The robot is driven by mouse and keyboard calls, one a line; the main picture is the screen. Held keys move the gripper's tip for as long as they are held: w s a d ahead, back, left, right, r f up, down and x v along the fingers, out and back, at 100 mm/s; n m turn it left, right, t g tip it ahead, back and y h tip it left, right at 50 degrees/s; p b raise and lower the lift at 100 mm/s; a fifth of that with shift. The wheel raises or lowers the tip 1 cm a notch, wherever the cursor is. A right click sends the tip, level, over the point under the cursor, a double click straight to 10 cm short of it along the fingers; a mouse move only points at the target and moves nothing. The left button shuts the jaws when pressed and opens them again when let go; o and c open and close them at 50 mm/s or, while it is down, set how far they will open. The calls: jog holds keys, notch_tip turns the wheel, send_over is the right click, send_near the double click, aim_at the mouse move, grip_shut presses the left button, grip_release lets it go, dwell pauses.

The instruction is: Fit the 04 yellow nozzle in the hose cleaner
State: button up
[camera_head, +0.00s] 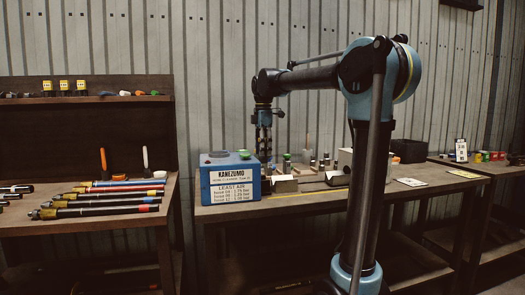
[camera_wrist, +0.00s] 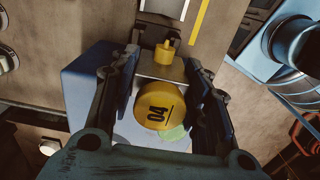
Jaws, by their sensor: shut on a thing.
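A yellow round nozzle (camera_wrist: 158,106) marked 04 sits between the two fingers of my gripper (camera_wrist: 161,64) in the wrist view. My gripper is shut on it. In the head view my gripper (camera_head: 267,172) points down just right of the blue hose cleaner box (camera_head: 230,183), over the middle table, and the nozzle cannot be made out there. The blue box also shows in the wrist view (camera_wrist: 88,82), below and left of the fingers. A smaller yellow piece (camera_wrist: 165,52) stands beyond the nozzle, near a grey metal block; I cannot tell whether it is separate.
Small metal blocks (camera_head: 285,184) and a green-topped part (camera_head: 287,158) stand close to the gripper on the table. Several hoses (camera_head: 100,208) lie on the left bench. A dark box (camera_head: 408,151) stands at the table's back right.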

jog(key=shift+w+a, duration=0.25)
jog(key=shift+w, duration=0.15)
